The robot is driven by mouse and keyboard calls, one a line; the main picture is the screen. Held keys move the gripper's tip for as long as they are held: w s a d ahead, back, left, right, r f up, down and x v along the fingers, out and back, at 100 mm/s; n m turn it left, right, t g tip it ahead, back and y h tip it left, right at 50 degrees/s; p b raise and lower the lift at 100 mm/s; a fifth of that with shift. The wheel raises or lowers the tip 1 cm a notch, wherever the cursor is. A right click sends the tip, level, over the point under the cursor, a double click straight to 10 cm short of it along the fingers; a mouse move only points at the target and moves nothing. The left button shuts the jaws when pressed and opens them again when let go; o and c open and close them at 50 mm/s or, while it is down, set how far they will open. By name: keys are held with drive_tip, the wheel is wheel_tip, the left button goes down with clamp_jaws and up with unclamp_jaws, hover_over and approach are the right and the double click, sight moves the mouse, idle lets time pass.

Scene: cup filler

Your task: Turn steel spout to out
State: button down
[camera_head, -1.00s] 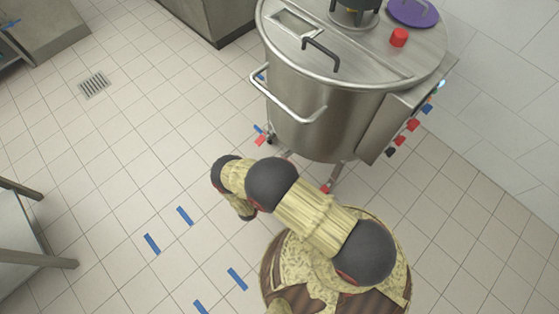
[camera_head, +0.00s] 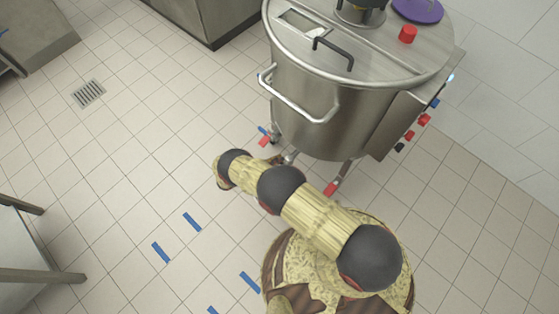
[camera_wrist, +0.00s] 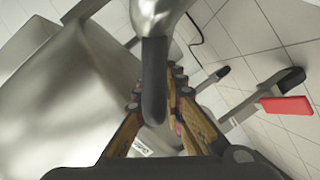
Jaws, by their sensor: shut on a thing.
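A shiny steel spout (camera_wrist: 158,14) comes in at the top of the wrist view. A black handle-like part (camera_wrist: 154,82) hangs straight down below it, in front of my gripper. My gripper (camera_wrist: 160,98) has its two tan-lined fingers on either side of this black part and is shut on it. The exact contact is partly hidden behind the black part. The steel vessel (camera_head: 330,105) stands at the upper right in the head view. The spout and my gripper do not show there.
The vessel's lid carries a black handle (camera_head: 333,52), a red knob (camera_head: 408,34) and a purple disc (camera_head: 418,9). Its legs and casters stand near my arm. A red pedal (camera_wrist: 286,105) shows at right in the wrist view.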

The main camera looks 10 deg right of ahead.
drive_tip(key=shift+s+d+f+g, duration=0.3)
drive_tip(key=shift+s, duration=0.25)
drive_tip(key=c, duration=2.2)
unclamp_jaws()
drive_tip(key=shift+c, duration=0.2)
drive_tip(key=o, duration=0.3)
drive_tip(key=shift+w+a+r, duration=0.15)
drive_tip(key=shift+w+a, duration=0.05)
drive_tip(key=shift+w, duration=0.1)
drive_tip(key=shift+o, duration=0.2)
drive_tip(key=v, duration=1.2)
